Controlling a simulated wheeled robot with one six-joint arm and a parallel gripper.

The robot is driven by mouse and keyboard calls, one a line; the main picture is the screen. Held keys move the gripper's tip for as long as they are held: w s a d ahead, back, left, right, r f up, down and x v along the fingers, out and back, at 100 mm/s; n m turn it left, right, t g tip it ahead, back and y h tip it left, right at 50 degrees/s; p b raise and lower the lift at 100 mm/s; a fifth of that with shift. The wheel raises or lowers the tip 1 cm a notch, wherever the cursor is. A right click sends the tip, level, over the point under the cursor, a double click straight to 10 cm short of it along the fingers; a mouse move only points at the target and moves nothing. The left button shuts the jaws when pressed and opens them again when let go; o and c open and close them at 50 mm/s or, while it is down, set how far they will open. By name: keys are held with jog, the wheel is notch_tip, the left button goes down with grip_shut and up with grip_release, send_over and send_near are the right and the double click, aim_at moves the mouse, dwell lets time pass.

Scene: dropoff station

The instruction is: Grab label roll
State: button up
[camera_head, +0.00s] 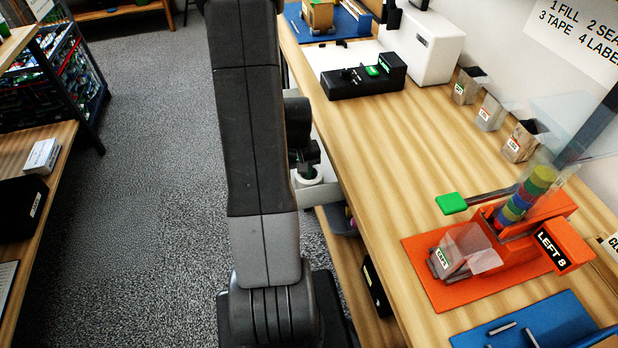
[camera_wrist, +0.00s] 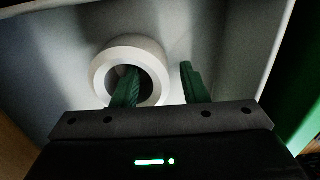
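The label roll is a thick white ring with a round hole, seen in the wrist view (camera_wrist: 100,72). It rests in a pale grey tray or bin (camera_wrist: 220,30). My gripper (camera_wrist: 160,85) has its two green fingers apart. The left finger shows inside the hole and the right finger is outside the roll, so the right wall of the roll lies between them. Gaps show between the fingers and that wall. In the head view the roll (camera_head: 308,182) is a small white shape just below my gripper, partly hidden by my arm.
The wooden bench (camera_head: 400,150) runs along the right. It holds an orange station (camera_head: 460,285) marked LEFT 8, a black device (camera_head: 362,82) and several small bins. A shelf (camera_head: 50,190) stands at the left, with open grey floor between. The bin's walls surround my gripper closely.

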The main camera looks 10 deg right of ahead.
grip_shut()
dwell(0.3)
